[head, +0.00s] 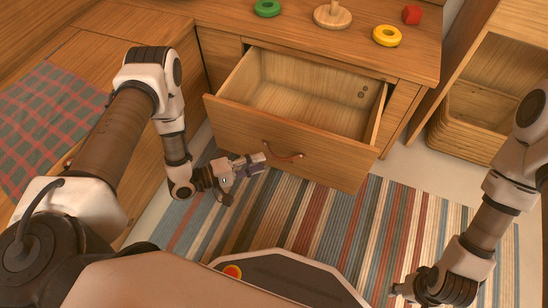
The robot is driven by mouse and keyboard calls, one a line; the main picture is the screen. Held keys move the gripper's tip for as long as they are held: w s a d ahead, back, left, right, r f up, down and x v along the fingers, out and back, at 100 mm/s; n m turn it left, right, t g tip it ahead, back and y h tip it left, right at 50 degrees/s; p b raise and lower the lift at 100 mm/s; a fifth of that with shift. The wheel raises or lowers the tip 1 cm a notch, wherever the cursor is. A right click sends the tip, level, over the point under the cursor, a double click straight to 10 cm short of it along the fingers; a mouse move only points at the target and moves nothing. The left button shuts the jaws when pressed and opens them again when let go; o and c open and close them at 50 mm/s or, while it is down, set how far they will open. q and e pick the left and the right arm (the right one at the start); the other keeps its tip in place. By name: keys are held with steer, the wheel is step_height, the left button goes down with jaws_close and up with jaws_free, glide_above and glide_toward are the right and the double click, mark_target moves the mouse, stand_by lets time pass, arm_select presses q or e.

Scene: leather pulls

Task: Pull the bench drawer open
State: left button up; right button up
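The bench drawer (290,152) stands pulled well out from the wooden bench. Its inside (300,98) shows bare wood, with small dark round marks near the right end. A reddish-brown leather pull (286,157) hangs on the drawer front. My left gripper (262,163) is in front of the drawer front, just left of the pull, and seems apart from it. Its fingers point right; their gap is too small to judge. My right gripper (396,291) is low at the right, over the rug and far from the drawer; its fingers are hard to make out.
On the bench top (310,38) are a green ring (267,8), a wooden peg stand (333,15), a yellow ring (387,36) and a red block (411,15). A wicker basket (470,125) sits in a shelf at right. A striped rug (300,215) covers the floor.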

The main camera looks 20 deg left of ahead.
arm_select(q)
steer(key=v, duration=0.4)
steer(key=shift+s+a, duration=0.15)
steer(key=shift+s, duration=0.05)
